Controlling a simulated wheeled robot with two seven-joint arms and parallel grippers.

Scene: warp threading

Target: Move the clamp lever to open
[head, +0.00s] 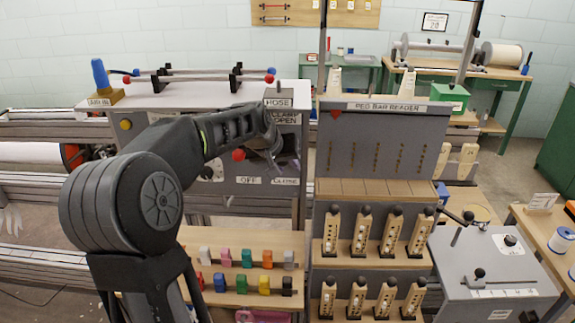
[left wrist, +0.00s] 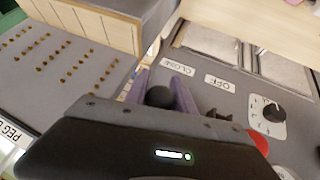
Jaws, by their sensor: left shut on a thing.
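The clamp lever shows as a black ball knob (left wrist: 160,96) in the left wrist view, near the CLOSE label (left wrist: 180,67). The two purple fingers of my left gripper (left wrist: 162,92) are shut on this knob, one on each side. There my arm and gripper hide the lever and part of the panel. How far the lever is turned cannot be told. My right gripper is out of view.
A red knob (head: 238,154) and a dial (left wrist: 268,113) sit beside the lever on the panel. The peg bar reader (head: 383,145) stands close on the right. Shelves with colored clips (head: 245,258) and wooden pegs (head: 361,229) are lower down.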

